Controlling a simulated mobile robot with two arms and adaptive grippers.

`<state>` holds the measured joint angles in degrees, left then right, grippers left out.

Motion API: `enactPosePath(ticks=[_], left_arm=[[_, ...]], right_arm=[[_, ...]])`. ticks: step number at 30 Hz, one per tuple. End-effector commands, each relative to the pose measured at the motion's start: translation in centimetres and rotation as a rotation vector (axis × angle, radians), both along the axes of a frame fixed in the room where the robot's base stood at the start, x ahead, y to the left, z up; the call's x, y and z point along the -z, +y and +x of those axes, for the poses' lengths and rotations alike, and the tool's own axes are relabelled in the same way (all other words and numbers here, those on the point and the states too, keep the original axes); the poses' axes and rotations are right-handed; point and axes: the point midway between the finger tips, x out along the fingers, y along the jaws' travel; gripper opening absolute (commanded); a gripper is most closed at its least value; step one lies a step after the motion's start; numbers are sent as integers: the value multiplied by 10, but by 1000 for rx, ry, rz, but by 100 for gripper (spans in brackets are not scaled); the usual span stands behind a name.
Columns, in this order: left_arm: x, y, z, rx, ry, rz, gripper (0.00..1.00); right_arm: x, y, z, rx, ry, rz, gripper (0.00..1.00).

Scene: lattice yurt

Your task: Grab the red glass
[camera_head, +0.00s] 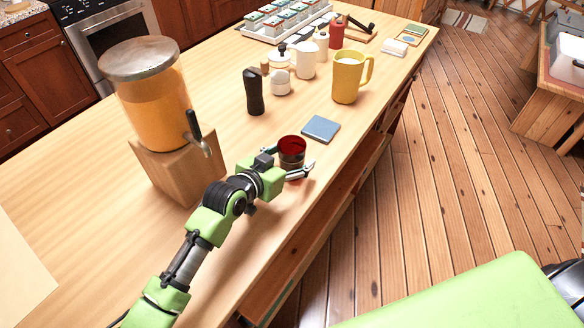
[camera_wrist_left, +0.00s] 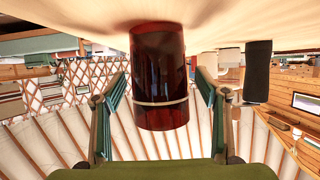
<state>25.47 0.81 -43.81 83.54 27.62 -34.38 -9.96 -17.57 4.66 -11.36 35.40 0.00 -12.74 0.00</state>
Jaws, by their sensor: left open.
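The red glass (camera_head: 291,152) stands on the wooden counter near its front edge, dark red inside. My left gripper (camera_head: 287,164) is at the glass, with one finger on its far side and one on its near side. In the left wrist view the glass (camera_wrist_left: 159,80) hangs upside down in the picture, between the two open fingers of the left gripper (camera_wrist_left: 160,112). A gap shows between the glass and each finger. My right gripper is not in view.
A blue coaster (camera_head: 320,129) lies just behind the glass. The wooden floor (camera_head: 430,190) is clear to the right.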

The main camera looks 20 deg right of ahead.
Motion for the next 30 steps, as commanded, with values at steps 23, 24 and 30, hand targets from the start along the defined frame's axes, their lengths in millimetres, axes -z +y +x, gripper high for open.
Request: enactPosePath(ticks=[23, 24, 30], left_arm=[[1, -4, 3, 0, -1, -1, 24], [1, -4, 3, 0, -1, -1, 24], [-22, -5, 4, 0, -5, -4, 24]], right_arm=[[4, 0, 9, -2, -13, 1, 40], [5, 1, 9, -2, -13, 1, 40], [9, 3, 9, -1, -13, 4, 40]])
